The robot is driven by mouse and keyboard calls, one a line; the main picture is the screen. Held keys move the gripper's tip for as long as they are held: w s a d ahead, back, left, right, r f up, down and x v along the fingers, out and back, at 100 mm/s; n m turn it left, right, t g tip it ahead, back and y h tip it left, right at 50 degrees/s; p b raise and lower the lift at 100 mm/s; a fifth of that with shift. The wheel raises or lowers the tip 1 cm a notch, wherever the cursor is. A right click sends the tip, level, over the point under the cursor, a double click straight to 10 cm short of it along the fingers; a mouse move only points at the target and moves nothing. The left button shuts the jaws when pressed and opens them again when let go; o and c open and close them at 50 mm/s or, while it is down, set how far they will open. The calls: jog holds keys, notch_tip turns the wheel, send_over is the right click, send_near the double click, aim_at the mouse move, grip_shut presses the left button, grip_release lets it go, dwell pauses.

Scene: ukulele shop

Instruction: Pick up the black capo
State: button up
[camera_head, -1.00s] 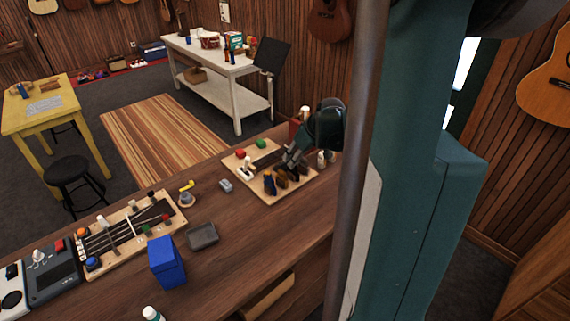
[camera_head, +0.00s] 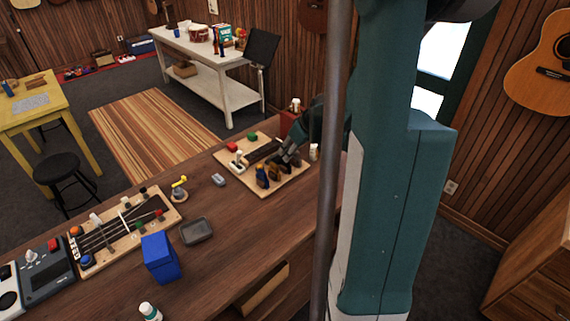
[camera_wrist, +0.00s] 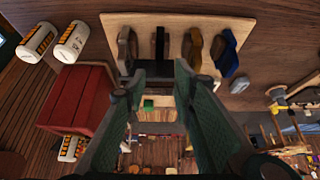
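The black capo (camera_wrist: 160,46) stands in a row of capos on a light wooden board (camera_wrist: 150,18), near the top middle of the wrist view. A brown capo (camera_wrist: 193,48) and a blue one (camera_wrist: 227,52) are to its right, and a greyish one (camera_wrist: 126,50) is to its left. My gripper (camera_wrist: 153,84) is open, its fingers apart on either side of the black capo's line. It appears empty; contact cannot be told. In the head view my gripper (camera_head: 289,152) is low over the board, partly hiding the capos there.
A red box (camera_wrist: 77,98) and white bottles (camera_wrist: 73,42) stand close to the board. A grey tray (camera_head: 196,231), a blue box (camera_head: 160,257) and a second board with a fretboard (camera_head: 125,228) share the wooden counter.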

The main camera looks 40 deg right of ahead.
jog(key=shift+w+f, duration=0.2)
jog(key=shift+f, duration=0.15)
jog(key=shift+f, duration=0.15)
jog(key=shift+x, duration=2.45)
grip_shut()
